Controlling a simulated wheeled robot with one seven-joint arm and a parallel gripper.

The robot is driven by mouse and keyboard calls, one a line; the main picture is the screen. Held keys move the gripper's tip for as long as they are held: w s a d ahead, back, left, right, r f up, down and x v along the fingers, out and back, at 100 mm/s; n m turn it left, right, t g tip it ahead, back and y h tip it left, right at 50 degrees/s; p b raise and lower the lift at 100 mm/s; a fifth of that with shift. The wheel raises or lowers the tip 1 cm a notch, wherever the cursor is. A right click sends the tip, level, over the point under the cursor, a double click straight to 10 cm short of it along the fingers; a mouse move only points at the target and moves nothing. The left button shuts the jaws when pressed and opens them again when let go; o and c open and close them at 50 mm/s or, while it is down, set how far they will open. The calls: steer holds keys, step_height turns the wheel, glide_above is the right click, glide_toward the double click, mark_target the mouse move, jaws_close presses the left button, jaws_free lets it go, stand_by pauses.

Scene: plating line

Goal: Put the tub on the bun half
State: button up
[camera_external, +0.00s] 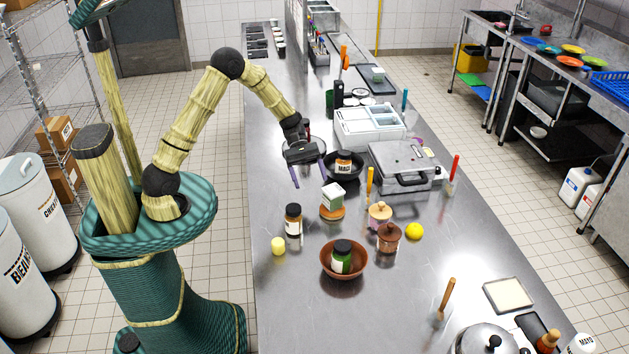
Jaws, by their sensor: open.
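A small tub (332,196), white with a green band, stands upright on the brown-orange bun half (332,212) on the steel counter. It appears to rest directly on the bun's top. My gripper (309,177) is open, with its two purple fingers apart. It is above and to the left of the tub, clear of it, and nothing shows between the fingers.
A dark pan (343,168) holding a jar (343,161) is behind the tub. A labelled jar (293,220) stands left, a brown bowl (344,268) with a green jar in front, and lidded pots (379,214) right.

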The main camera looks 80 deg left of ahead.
steer(key=s+d+r+m+y, duration=0.2)
steer(key=s+m+y, duration=0.3)
steer(key=s+m, duration=0.3)
steer(key=s+d+r+m+y, duration=0.2)
steer(key=s+d+m+y, duration=0.2)
steer(key=s+m, duration=0.4)
steer(key=m+y, duration=0.1)
steer(key=m, duration=0.2)
steer(key=shift+s+d+y, duration=0.2)
steer(key=shift+d+y, duration=0.05)
steer(key=shift+y, duration=0.05)
